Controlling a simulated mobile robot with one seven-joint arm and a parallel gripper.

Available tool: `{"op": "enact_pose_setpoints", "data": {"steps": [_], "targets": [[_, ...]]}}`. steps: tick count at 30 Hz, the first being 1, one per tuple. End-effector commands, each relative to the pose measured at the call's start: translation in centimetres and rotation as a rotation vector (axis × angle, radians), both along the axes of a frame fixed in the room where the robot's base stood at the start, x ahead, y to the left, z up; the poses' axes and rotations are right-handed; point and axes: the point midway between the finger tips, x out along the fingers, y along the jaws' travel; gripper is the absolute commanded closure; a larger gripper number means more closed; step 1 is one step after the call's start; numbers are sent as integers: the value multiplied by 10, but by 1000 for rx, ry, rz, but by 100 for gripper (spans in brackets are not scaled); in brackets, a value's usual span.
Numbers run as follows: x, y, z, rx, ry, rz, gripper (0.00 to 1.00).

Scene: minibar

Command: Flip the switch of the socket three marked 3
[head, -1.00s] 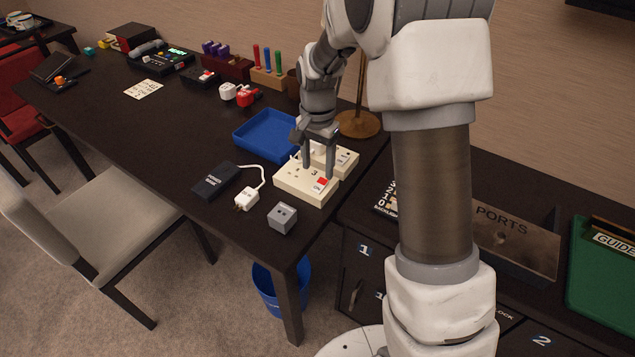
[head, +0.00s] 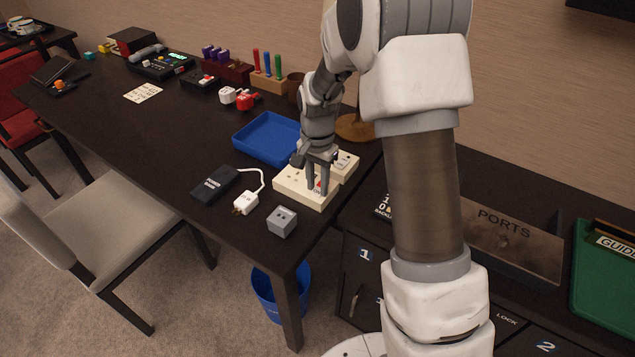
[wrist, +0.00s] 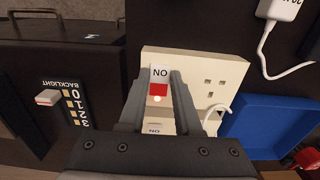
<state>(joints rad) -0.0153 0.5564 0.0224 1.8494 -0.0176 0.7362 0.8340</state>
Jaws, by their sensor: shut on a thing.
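The cream socket marked 3 (head: 290,187) lies near the table's right end. Its red switch (wrist: 158,89) and ON label (wrist: 160,73) show between my fingers in the wrist view. My gripper (head: 318,186) points down at the socket's switch end, also seen in the wrist view (wrist: 158,84). Its fingers stand on both sides of the switch and are shut on it. In the head view the fingers cover most of the switch, and the 3 is hidden.
A second cream socket (head: 346,161) sits just behind. A blue tray (head: 262,151), a black power bank (head: 214,184), a white plug (head: 245,202) and a grey cube (head: 282,221) are nearby. A cabinet with a ports panel (head: 512,243) stands at right.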

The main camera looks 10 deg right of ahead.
Motion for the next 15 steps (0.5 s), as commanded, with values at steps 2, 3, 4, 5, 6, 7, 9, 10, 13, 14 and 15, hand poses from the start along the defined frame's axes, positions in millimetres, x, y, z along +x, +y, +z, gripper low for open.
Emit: {"op": "enact_pose_setpoints", "data": {"steps": [2, 3, 4, 5, 6, 7, 9, 10, 13, 14, 15], "targets": [[0, 0, 0, 0, 0, 0, 100], [0, 0, 0, 0, 0, 0, 100], [0, 0, 0, 0, 0, 0, 100], [0, 0, 0, 0, 0, 0, 100], [0, 0, 0, 0, 0, 0, 100], [0, 0, 1, 1, 1, 0, 100], [0, -1, 2, 8, 11, -2, 100], [1, -2, 3, 14, 18, -3, 100], [2, -4, 5, 50, 57, -4, 100], [3, -5, 6, 65, 71, -7, 100], [3, -5, 6, 85, 90, -5, 100]]}}
